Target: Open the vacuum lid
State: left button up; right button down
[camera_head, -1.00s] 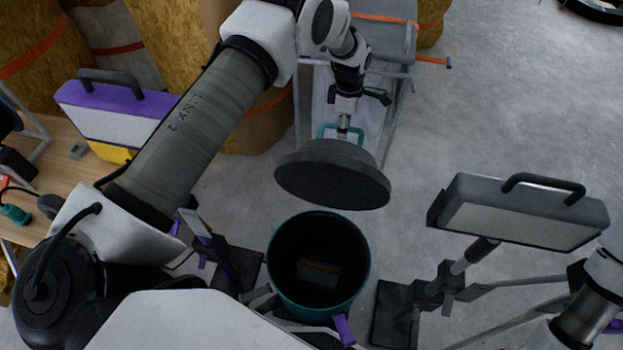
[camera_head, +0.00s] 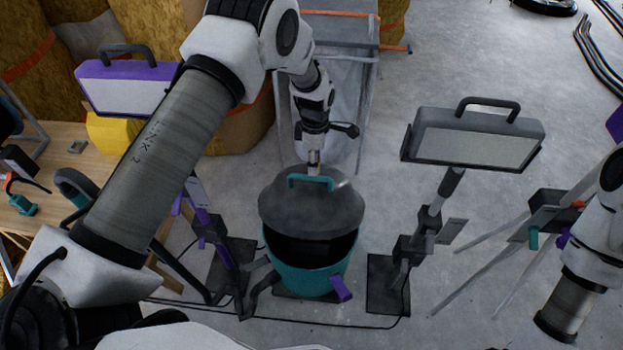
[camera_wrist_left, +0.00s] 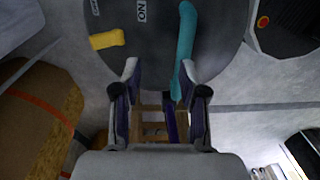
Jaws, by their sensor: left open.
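The vacuum drum (camera_head: 305,281) is a teal bucket with a dark opening. Its round dark grey lid (camera_head: 311,213) lies over the rear of the opening, tilted; the front of the opening is uncovered. I cannot tell whether the lid rests on the rim. The lid's teal handle (camera_head: 311,180) faces up. My left gripper (camera_head: 314,164) is just behind the handle, open. In the left wrist view, the open fingers (camera_wrist_left: 160,80) are at the lid's edge, with the handle (camera_wrist_left: 186,45) close to the right finger. My right gripper is out of view; only part of that arm shows.
Work lamps on stands (camera_head: 474,136) flank the drum, the purple one (camera_head: 125,88) at left. A black cable runs in front. A grey cart (camera_head: 345,85) stands behind. A wooden bench (camera_head: 60,165) is at left.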

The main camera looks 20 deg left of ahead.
pick_arm(q)
jog(key=shift+s+f, duration=0.1)
jog(key=shift+f, duration=0.2)
